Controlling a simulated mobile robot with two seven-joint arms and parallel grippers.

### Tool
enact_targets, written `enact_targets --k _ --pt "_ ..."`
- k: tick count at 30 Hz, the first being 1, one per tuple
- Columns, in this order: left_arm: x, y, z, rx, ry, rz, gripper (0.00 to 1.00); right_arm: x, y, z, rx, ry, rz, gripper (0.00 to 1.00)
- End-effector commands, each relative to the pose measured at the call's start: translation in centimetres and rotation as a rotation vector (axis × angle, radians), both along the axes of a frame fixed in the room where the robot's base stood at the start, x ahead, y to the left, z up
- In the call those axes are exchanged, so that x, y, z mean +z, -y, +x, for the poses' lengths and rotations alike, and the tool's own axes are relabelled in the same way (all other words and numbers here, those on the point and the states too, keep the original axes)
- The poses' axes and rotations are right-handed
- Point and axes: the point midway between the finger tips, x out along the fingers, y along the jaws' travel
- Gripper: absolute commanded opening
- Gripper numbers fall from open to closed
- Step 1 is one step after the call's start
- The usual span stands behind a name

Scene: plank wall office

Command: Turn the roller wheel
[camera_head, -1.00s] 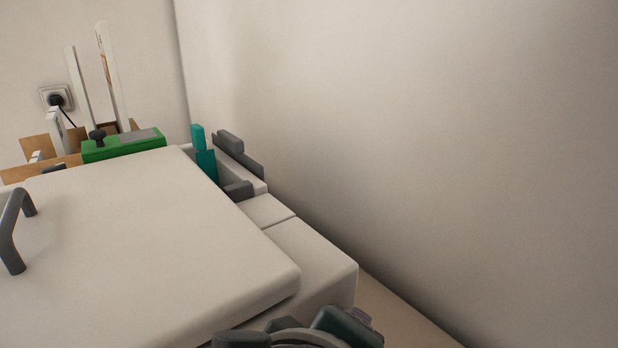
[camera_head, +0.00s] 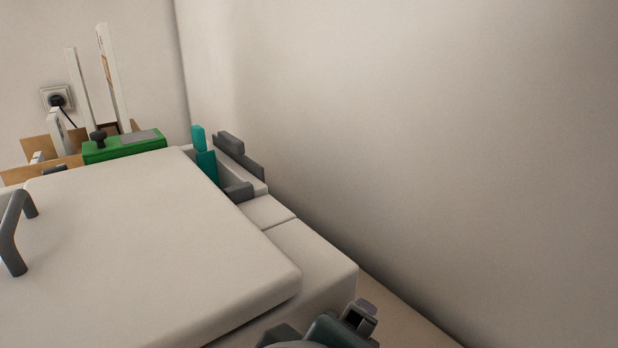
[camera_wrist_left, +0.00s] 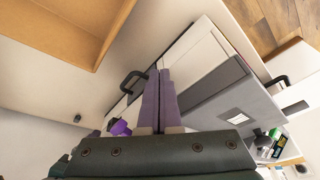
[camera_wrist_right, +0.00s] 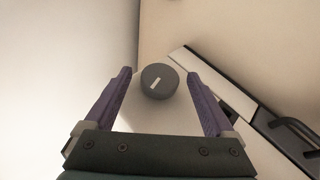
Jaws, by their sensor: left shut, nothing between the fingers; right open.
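The roller wheel, a dark round knob (camera_wrist_right: 159,84) with a white mark on its face, sits on the pale side of the white machine in the right wrist view. My right gripper (camera_wrist_right: 159,74) is open, with its purple fingers to the left and right of the knob. In the head view part of my right gripper (camera_head: 362,316) shows at the bottom, beside the machine (camera_head: 150,240); the knob is hidden there. My left gripper (camera_wrist_left: 160,72) is shut and empty in the left wrist view and out of the head view.
A plain wall (camera_head: 430,130) runs close along the machine's right side. The machine's lid has a dark handle (camera_head: 16,230). A green box (camera_head: 110,149) with a black knob is behind it. A wooden box edge (camera_wrist_left: 75,35) is near my left gripper.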

Motion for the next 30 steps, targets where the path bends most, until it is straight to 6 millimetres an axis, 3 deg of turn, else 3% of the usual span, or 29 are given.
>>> enact_targets --k 7,15,21,30 --pt "1.3 0.0 0.0 -0.001 0.0 0.001 0.0 1.0 -0.2 -0.6 0.001 -0.002 0.0 0.89" --pt "6.3 0.0 0.0 0.0 0.0 0.0 0.0 4.5 -1.4 -3.6 0.001 -0.004 0.001 0.89" --pt "9.0 0.1 0.0 0.003 0.0 -0.004 0.0 6.4 -2.2 -5.7 0.001 -0.003 0.001 0.89" --pt "9.9 0.2 0.0 0.006 0.001 -0.01 0.0 6.9 -2.6 -6.8 0.0 -0.001 -0.001 0.89"
